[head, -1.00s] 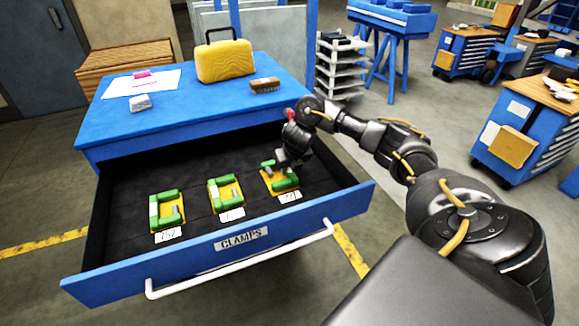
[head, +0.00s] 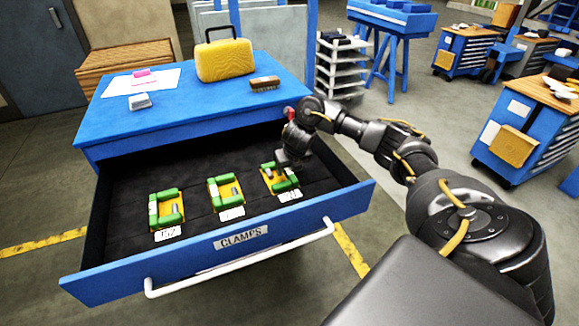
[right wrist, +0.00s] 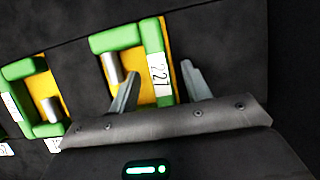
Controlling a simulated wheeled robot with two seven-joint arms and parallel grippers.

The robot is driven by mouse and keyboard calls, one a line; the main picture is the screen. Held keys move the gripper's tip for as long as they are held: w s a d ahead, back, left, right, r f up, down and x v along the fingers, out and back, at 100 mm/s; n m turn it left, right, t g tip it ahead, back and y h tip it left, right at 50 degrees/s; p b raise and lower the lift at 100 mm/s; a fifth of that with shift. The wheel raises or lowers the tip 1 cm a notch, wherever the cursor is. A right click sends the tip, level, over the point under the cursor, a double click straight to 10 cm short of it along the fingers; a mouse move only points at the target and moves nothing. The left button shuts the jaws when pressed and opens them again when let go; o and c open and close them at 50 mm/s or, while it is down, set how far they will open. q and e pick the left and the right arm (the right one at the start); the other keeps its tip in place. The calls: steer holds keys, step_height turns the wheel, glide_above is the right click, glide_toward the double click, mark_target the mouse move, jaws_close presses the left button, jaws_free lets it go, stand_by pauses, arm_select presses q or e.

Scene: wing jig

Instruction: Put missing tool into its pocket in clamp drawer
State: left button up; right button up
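The blue drawer (head: 225,262) labelled CLAMPS is pulled out. On its dark lining lie three green clamps with silver pins on yellow patches: a left clamp (head: 167,210), a middle clamp (head: 226,193) and a right clamp (head: 285,186). Each has a white tag in front. My right gripper (head: 285,164) is just above the right clamp and hides its far part. In the right wrist view that clamp (right wrist: 120,40) lies on its yellow patch, with a tag at its side. The gripper's fingers (right wrist: 160,69) are apart over it. Contact cannot be told. My left gripper is out of view.
The blue cabinet top (head: 195,105) holds a yellow case (head: 224,61), a brush (head: 265,84), a white sheet (head: 155,83), a pink block (head: 142,74) and a grey block (head: 140,102). The drawer's right wall is beside my right arm. The lining behind the clamps is clear.

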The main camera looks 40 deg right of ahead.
steer(key=p+v, duration=0.4)
steer(key=v, duration=0.6)
steer(key=shift+r, duration=0.35)
steer(key=shift+s, duration=0.15)
